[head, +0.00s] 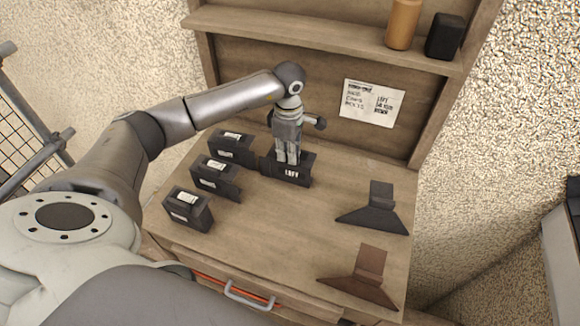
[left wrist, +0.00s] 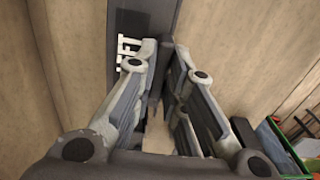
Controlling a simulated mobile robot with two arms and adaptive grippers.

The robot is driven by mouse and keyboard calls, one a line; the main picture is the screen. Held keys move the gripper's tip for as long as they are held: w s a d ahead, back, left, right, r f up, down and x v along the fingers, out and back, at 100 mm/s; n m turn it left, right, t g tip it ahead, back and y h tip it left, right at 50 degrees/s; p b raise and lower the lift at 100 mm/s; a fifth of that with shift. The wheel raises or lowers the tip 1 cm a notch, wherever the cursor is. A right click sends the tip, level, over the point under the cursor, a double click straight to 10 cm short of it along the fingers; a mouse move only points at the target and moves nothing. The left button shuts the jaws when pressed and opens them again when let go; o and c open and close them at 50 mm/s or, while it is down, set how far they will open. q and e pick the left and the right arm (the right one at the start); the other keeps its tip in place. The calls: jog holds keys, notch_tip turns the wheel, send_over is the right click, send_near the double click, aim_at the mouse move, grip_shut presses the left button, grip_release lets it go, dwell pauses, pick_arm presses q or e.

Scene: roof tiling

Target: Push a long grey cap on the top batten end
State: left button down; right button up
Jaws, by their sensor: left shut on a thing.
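My left gripper (head: 287,158) comes down from above at the back of the workbench and is shut on a long dark grey block (head: 291,178) with white lettering, apparently a cap. The block seems to be at the bench top; I cannot tell whether it touches it. In the left wrist view, the fingers (left wrist: 158,95) are on either side of the block's edge, and the grey block (left wrist: 140,15) runs beyond them. Several similar dark blocks with white labels stand to its left: back (head: 233,147), middle (head: 216,178) and front (head: 188,208). No batten end shows. My right gripper is out of view.
The wooden bench (head: 265,235) has free room at its centre. A dark wedge-shaped piece (head: 378,212) and a brown one (head: 360,277) lie at the right. A paper note (head: 373,102) is on the back board. A shelf (head: 330,42) above holds an orange bottle (head: 403,22).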

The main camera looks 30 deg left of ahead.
pick_arm(q)
jog(key=shift+r+p, duration=1.4)
jog(key=shift+r, duration=1.1)
